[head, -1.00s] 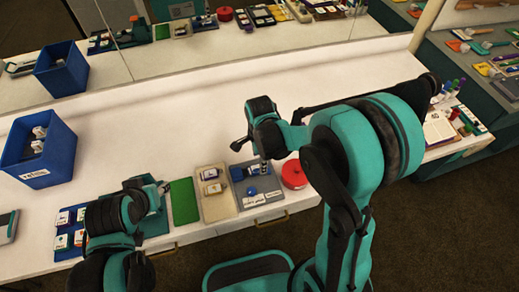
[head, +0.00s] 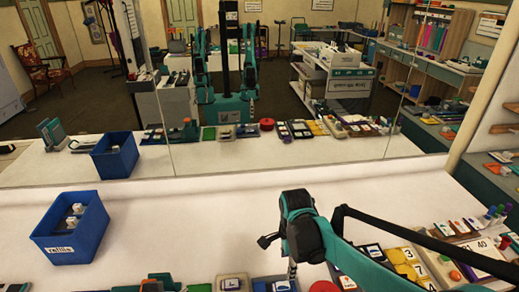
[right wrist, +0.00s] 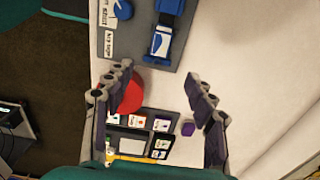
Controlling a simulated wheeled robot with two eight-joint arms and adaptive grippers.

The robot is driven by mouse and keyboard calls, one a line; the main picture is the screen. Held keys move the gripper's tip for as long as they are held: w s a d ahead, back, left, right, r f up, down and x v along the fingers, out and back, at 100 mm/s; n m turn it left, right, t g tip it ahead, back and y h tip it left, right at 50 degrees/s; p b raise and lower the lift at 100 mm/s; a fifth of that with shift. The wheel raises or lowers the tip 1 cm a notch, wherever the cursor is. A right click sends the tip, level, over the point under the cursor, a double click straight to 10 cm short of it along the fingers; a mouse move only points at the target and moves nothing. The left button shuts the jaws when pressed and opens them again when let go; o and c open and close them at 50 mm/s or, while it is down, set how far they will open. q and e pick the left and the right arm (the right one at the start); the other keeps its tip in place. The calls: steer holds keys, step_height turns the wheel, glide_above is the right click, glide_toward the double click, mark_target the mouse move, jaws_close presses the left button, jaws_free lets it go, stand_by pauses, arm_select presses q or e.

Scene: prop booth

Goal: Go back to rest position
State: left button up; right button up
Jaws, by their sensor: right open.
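My right gripper (head: 278,257) is in the head view, held over the white counter (head: 210,220) right of the middle. In the right wrist view its two fingers (right wrist: 157,85) are spread wide, with nothing between them in their grasp. Beyond the fingers lie a red round lid (right wrist: 132,94), partly hidden by one finger, and a small purple block (right wrist: 187,129). My left gripper cannot be made out in the head view.
A blue bin (head: 90,238) with white items stands at the left of the counter. Trays and cards line the front edge, cut off by the picture's bottom. A mirror (head: 290,150) stands behind. The counter's middle is clear.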

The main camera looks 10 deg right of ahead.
steer(key=s+d+r+n+t, duration=0.2)
steer(key=s+n, duration=0.3)
steer(key=n, duration=0.3)
steer(key=s+d+r+n+t, duration=0.2)
steer(key=s+r+n+t, duration=0.2)
steer(key=n, duration=0.5)
steer(key=shift+s+d+r+n+t, duration=0.15)
steer(key=shift+s+d+n+t, duration=0.2)
steer(key=shift+s+t, duration=0.3)
